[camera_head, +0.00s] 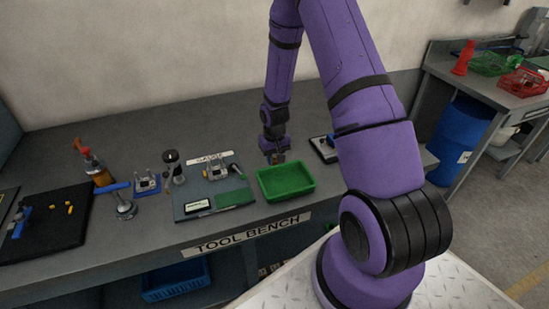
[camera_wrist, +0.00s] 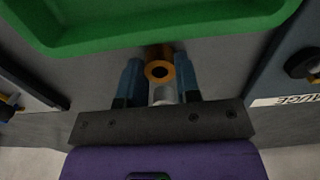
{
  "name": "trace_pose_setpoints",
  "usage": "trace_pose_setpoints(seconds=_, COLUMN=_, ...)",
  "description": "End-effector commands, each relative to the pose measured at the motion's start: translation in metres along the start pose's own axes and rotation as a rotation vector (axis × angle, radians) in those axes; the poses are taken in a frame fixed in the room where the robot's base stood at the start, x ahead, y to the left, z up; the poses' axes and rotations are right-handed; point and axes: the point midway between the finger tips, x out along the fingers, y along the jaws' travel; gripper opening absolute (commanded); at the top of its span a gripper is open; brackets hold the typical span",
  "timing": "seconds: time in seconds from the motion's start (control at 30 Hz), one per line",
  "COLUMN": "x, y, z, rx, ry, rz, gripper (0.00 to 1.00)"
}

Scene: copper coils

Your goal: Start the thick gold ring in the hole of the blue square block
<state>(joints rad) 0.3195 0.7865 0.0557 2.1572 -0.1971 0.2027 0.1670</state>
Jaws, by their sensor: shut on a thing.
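My gripper (camera_head: 274,157) is just behind the green tray in the head view, over the bench. In the wrist view its two blue fingers (camera_wrist: 160,80) are shut on the thick gold ring (camera_wrist: 159,71). The ring is too small to make out in the head view. A blue square block (camera_head: 147,185) with grey metal parts on it stands on the bench, well to the left of my gripper. Its hole cannot be made out. The block is not seen in the wrist view.
The green tray (camera_head: 258,181) looks empty; its rim (camera_wrist: 170,45) is close to my gripper. A grey gauge board (camera_head: 190,190) lies between tray and block.

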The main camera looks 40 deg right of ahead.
Motion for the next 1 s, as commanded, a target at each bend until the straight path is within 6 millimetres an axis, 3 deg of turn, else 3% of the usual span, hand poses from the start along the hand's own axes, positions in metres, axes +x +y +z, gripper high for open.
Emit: trace_pose_setpoints(seconds=1.0, x=-0.048, y=0.0, z=0.0, rx=0.0, ry=0.0, rz=0.0, gripper=0.04)
